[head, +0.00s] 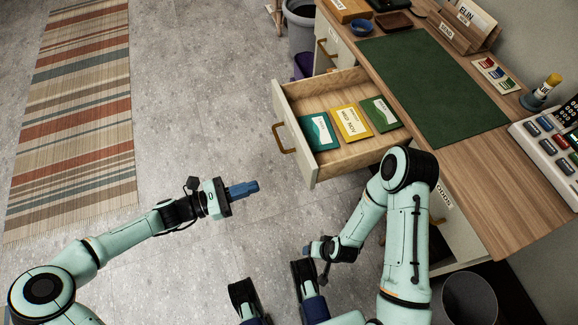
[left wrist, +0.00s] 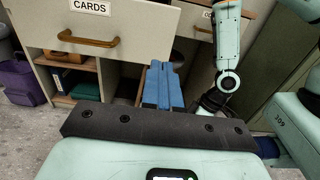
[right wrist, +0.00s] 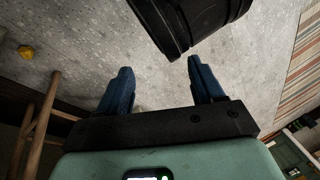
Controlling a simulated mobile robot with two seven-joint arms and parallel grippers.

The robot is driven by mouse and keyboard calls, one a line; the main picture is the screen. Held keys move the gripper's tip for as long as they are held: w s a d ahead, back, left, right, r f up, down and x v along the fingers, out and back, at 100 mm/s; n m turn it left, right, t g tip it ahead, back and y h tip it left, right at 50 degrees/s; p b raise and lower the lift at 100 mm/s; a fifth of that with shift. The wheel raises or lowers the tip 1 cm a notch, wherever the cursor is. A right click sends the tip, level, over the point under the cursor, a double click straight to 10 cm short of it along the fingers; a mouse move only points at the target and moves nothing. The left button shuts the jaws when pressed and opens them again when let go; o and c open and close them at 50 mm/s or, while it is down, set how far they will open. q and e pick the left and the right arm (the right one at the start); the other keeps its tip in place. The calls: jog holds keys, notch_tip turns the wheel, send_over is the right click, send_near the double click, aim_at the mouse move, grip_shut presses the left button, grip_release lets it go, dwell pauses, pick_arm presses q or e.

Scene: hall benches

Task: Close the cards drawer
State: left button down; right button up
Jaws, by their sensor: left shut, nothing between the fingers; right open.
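The cards drawer (head: 338,165) is pulled out from the desk in the head view. Several packs lie flat in it: a teal one (head: 318,132), a yellow one (head: 351,122) and a green one (head: 381,114). The left wrist view shows its white front with the CARDS label (left wrist: 90,7) and a brass handle (left wrist: 88,41). My left gripper (head: 250,188) is shut and empty, left of and below the drawer front, apart from it. My right gripper (right wrist: 158,85) is open and empty over the floor, near the desk's front.
The wooden desktop (head: 468,165) carries a green mat (head: 435,88), a blue bowl (head: 362,27) and a phone-like device (head: 550,145). A grey bin (head: 300,25) and a purple bin (head: 303,64) stand beyond the drawer. A striped rug (head: 75,120) lies left; the floor between is clear.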

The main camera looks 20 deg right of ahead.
pick_arm(q)
jog(key=b, duration=0.2)
send_near(307, 171)
jog(key=d+b, duration=0.1)
jog(key=d, duration=0.5)
jog(key=shift+d, duration=0.4)
pick_arm(e)
notch_tip(307, 171, down, 5)
jog(key=s+d, duration=0.1)
jog(key=s, duration=0.1)
jog(key=shift+s+d+g, duration=0.25)
jog(key=shift+d+g, duration=0.1)
jog(key=shift+g, duration=0.05)
